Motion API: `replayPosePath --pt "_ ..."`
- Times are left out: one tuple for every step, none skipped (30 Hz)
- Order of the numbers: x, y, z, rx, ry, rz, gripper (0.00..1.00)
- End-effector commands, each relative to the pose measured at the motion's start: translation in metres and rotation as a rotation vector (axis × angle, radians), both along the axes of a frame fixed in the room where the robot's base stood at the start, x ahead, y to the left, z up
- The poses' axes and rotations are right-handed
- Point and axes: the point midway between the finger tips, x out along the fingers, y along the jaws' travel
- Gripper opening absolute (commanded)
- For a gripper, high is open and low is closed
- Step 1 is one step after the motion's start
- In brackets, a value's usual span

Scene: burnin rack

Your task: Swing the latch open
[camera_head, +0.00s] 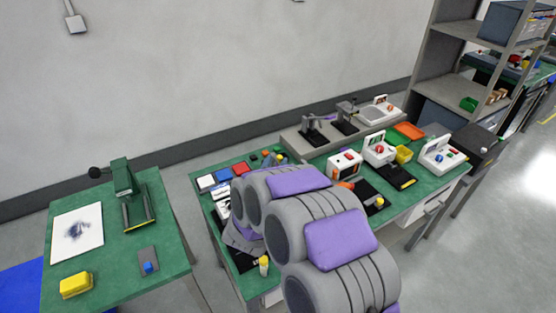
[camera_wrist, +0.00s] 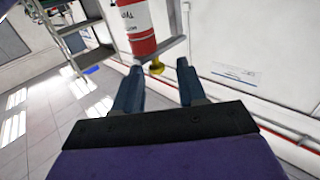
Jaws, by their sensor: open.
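My gripper (camera_wrist: 160,68) is open in the wrist view, with its two blue-grey fingers apart and nothing between them that I can see gripped. A red and white cylinder (camera_wrist: 137,25) with upside-down lettering is beside the bar. I cannot tell whether any of these is the latch or belongs to it. In the head view my grey and purple arm covers part of the middle bench, and the gripper cannot be made out there.
The middle green bench (camera_head: 411,202) carries several white boxes with coloured knobs, a yellow bin (camera_head: 403,154) and an orange tray (camera_head: 409,131). A left green table (camera_head: 110,261) holds a green stand (camera_head: 124,180) and a yellow block (camera_head: 76,285). Open floor (camera_head: 520,220) lies at right.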

Motion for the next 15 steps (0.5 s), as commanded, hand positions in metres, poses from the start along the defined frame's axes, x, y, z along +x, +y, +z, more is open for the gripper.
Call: replayPosePath --pt "0.008 -0.004 0.0 0.001 -0.002 -0.003 0.41" --pt "0.012 -0.005 0.0 0.003 -0.002 -0.004 0.41" --pt "0.017 -0.005 0.0 0.004 -0.002 -0.003 0.41" --pt "0.02 -0.006 0.0 0.004 -0.002 -0.003 0.41" --pt "0.023 -0.006 0.001 0.004 -0.002 -0.002 0.41" --pt "0.026 -0.007 0.001 0.003 -0.003 -0.002 0.41" --pt "0.028 -0.007 0.001 0.003 -0.003 -0.002 0.41" --pt "0.029 -0.007 0.001 0.003 -0.003 -0.001 0.41" --pt "0.031 -0.007 0.001 0.002 -0.002 -0.001 0.41" --pt "0.032 -0.007 0.001 0.002 -0.001 0.0 0.41" --pt "0.032 -0.007 0.001 0.002 -0.001 0.0 0.41" --pt "0.033 -0.006 0.001 0.001 -0.001 0.0 0.41" --pt "0.033 -0.006 0.001 0.001 -0.001 0.001 0.41" --pt "0.033 -0.006 0.001 0.001 -0.001 0.001 0.41" --pt "0.033 -0.006 0.001 0.001 0.0 0.001 0.41"
